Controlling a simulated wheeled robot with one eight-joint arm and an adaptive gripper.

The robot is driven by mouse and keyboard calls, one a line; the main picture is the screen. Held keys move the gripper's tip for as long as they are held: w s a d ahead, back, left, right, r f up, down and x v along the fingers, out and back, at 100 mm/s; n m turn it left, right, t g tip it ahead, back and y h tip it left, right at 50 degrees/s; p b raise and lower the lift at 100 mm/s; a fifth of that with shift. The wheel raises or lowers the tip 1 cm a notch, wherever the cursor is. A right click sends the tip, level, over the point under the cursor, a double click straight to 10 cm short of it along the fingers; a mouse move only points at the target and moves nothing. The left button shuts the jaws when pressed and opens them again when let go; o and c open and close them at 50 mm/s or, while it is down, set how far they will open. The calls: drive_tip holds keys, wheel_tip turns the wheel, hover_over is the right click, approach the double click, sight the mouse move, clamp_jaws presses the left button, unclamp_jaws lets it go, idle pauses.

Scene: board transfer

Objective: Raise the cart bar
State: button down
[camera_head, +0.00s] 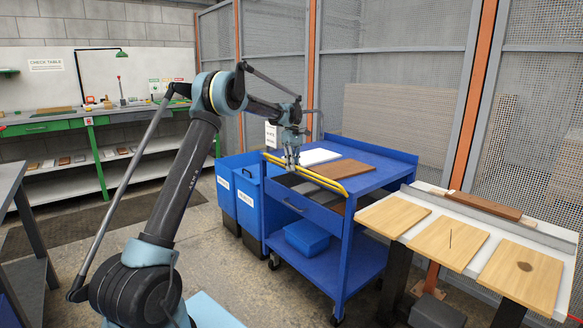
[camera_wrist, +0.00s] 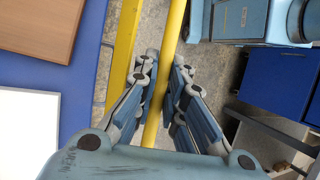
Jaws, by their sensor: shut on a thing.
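The blue cart (camera_head: 385,160) stands right of centre in the head view. Its yellow cart bar (camera_head: 318,181) runs along the near side of the top. My gripper (camera_head: 291,163) reaches down to the bar near its left end. In the wrist view the bar (camera_wrist: 173,38) passes between the fingers of my gripper (camera_wrist: 160,82), which is shut on it. A second yellow strip (camera_wrist: 122,50) lies beside the bar, along the cart's blue top. The exact finger contact is partly hidden.
A brown board (camera_head: 343,168) and a white board (camera_head: 317,156) lie on the cart top. Blue bins (camera_head: 226,185) stand left of the cart. A white table (camera_head: 470,213) with light wooden boards stands close on the right. Floor is open at the left.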

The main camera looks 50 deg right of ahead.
drive_tip(key=c, duration=1.9)
unclamp_jaws()
drive_tip(key=shift+d+f, duration=0.15)
drive_tip(key=shift+f, duration=0.1)
drive_tip(key=shift+c, duration=0.2)
drive_tip(key=shift+w+r, duration=0.1)
drive_tip(key=shift+r, duration=0.1)
drive_tip(key=v, duration=1.1)
drive_tip(key=shift+r, duration=0.35)
drive_tip(key=shift+w, duration=0.15)
